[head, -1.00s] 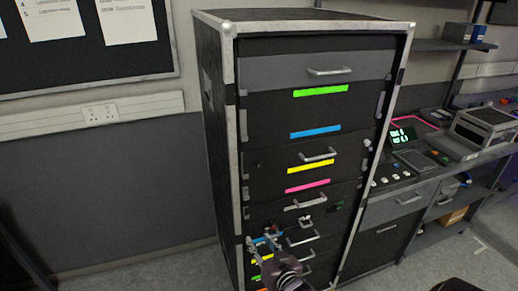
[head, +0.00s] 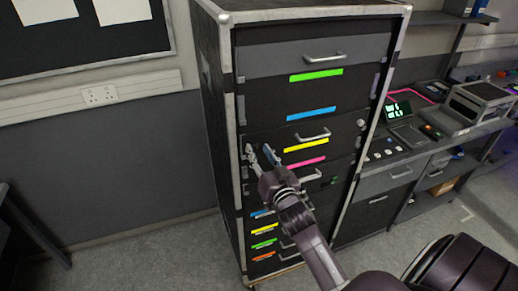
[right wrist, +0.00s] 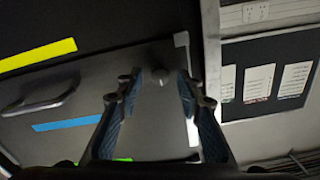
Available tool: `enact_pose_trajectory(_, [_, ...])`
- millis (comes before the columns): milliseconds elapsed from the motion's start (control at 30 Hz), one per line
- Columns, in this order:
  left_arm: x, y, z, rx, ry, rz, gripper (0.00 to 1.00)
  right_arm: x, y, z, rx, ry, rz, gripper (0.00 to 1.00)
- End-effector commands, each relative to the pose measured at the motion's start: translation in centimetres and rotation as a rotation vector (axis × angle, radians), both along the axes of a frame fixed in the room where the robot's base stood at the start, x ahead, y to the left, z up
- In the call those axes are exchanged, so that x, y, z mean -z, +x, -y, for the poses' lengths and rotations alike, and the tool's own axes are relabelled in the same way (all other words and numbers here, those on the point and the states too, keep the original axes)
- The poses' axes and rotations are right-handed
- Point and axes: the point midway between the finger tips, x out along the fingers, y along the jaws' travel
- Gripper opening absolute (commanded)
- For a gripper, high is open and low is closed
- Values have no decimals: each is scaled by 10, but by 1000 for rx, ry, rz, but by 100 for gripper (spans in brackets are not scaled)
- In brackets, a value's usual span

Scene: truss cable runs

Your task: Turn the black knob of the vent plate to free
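The vent plate (right wrist: 90,110) is a dark panel with a handle on the tall black cabinet, between a blue and a yellow strip. A small dark round knob (right wrist: 160,77) shows at its edge in the right wrist view, between my fingertips but apart from them. The detail of its pointer cannot be made out. My right gripper (head: 260,152) is open and empty in front of the cabinet's left side. It also shows in the right wrist view (right wrist: 158,80), a finger on either side of the knob. In the head view the gripper hides the knob. My left gripper is not in view.
The cabinet has several more drawers with handles, such as the top one (head: 325,57), and a metal-edged frame (head: 228,110). A bench with instruments (head: 408,134) stands at the right. The floor (head: 130,245) left of the cabinet is clear.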

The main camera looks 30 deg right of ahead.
Motion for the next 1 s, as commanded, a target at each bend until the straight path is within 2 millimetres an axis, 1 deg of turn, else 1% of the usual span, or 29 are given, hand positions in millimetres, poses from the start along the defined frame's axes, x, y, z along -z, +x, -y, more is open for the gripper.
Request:
enact_pose_trajectory(100, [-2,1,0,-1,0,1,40,0,4,1,0,0,-1,34])
enact_pose_trajectory(333, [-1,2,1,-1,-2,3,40,1,4,1,0,0,-1,34])
enact_pose_trajectory(367, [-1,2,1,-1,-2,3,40,1,4,1,0,0,-1,32])
enact_pose_trajectory(600, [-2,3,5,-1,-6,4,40,1,4,1,0,0,-1,6])
enact_pose_trajectory(667, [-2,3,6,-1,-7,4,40,1,4,1,0,0,-1,0])
enact_pose_trajectory(1000, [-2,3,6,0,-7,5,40,1,4,1,0,-28,-8,0])
